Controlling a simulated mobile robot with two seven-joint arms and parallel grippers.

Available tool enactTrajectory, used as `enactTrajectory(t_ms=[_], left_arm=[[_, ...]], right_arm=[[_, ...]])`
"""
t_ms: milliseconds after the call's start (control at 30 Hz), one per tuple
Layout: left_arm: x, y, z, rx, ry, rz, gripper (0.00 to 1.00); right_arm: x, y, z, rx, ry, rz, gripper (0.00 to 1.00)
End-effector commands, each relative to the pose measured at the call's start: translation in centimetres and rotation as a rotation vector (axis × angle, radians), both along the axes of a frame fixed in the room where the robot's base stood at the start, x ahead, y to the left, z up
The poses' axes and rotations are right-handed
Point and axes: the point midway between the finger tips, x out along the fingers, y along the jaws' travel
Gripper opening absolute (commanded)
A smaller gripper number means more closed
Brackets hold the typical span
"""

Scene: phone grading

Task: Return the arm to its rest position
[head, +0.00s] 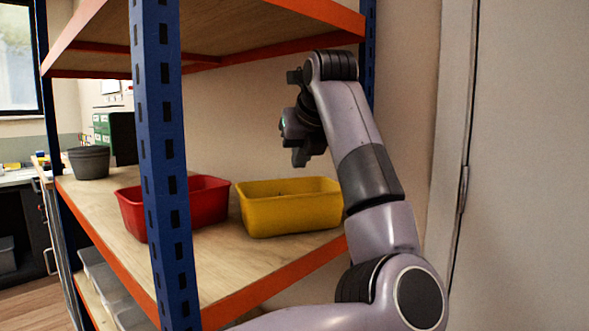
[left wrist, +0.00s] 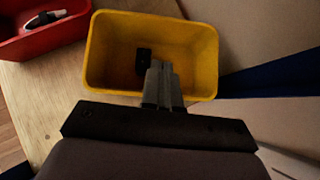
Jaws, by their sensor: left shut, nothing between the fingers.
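My left arm rises in front of the shelf at the right of the head view. Its gripper (head: 302,156) hangs above the yellow bin (head: 290,228), pointing down, clear of its rim. In the left wrist view the shut, empty fingers (left wrist: 161,70) show over the yellow bin (left wrist: 205,62). A small dark object (left wrist: 143,56) lies in that bin, partly hidden by the fingers; I cannot tell what it is. My right gripper is in neither view.
A red bin (head: 208,205) stands left of the yellow one, with a dark and white item (left wrist: 45,19) in it. A grey pot (head: 89,163) stands farther left. A blue post (head: 165,150) and an upper shelf (head: 245,22) frame the space. A wall is at right.

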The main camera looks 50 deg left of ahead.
Motion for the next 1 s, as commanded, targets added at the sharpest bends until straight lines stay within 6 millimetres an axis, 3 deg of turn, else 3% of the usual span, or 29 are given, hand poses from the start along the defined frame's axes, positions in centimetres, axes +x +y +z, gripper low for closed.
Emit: enactTrajectory(t_ms=[267,567,667,800,900,1000], left_arm=[[-0.6,-1.3,1.4,0.0,0.0,0.0,0.0],[-0.8,-0.4,1.0,0.046,0.014,0.031,0.0],[-1.6,1.6,0.4,0.172,0.05,0.101,0.0],[-3.6,4.8,0.5,0.482,0.146,0.223,0.0],[-4.9,5.7,1.5,0.738,0.235,0.279,0.0],[-5.5,5.3,2.9,1.0,0.334,0.298,0.0]], right_arm=[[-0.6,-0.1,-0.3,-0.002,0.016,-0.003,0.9],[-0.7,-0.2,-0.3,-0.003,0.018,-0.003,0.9],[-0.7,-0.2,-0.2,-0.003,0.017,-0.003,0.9],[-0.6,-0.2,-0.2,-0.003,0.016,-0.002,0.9],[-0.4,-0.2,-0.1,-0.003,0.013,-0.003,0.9],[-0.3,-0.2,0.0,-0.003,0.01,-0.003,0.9]])
